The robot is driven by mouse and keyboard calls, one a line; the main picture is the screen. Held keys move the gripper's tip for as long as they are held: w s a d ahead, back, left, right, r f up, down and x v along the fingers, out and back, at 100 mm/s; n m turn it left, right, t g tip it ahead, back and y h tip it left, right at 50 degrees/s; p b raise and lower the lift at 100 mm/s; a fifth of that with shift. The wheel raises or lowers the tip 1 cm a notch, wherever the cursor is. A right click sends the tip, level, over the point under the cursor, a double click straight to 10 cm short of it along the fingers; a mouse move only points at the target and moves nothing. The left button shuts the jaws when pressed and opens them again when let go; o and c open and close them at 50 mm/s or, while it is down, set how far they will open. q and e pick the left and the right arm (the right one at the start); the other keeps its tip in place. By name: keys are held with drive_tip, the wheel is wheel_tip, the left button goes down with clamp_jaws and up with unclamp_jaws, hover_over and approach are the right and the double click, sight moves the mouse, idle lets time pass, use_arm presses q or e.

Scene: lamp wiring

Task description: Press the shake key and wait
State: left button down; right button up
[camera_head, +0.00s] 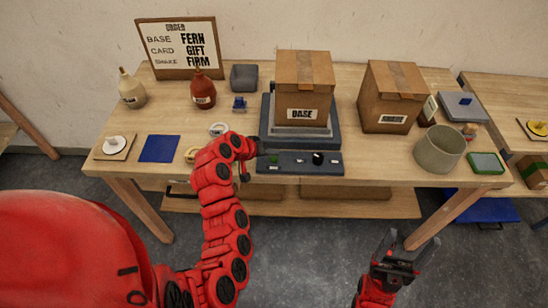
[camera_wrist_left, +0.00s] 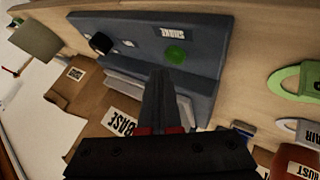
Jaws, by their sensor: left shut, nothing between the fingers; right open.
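The grey-blue machine has a front panel (camera_head: 300,168) with a green key (camera_head: 273,160) at its left and a black knob (camera_head: 318,158). In the left wrist view the green key (camera_wrist_left: 175,55) sits beside a SHAKE label (camera_wrist_left: 173,33). My left gripper (camera_head: 262,148) is shut and empty at the panel's left end. In the wrist view its fingertips (camera_wrist_left: 160,75) appear close to the key; I cannot tell whether they touch it. A closed cardboard box (camera_head: 304,75) labelled BASE stands on the machine's platform. My right gripper (camera_head: 402,250) is open and empty in front of the table.
A second box (camera_head: 392,95) stands right of the machine, near a grey-green cup (camera_head: 439,149). A red bottle (camera_head: 203,90), cream bottle (camera_head: 131,90) and blue mat (camera_head: 160,148) are at the left. An order board (camera_head: 180,47) stands behind them.

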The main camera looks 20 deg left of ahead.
use_arm(q)
drive_tip(key=shift+f, duration=0.1)
idle(0.7)
drive_tip(key=shift+f+b, duration=0.35)
drive_tip(key=shift+b, duration=0.25)
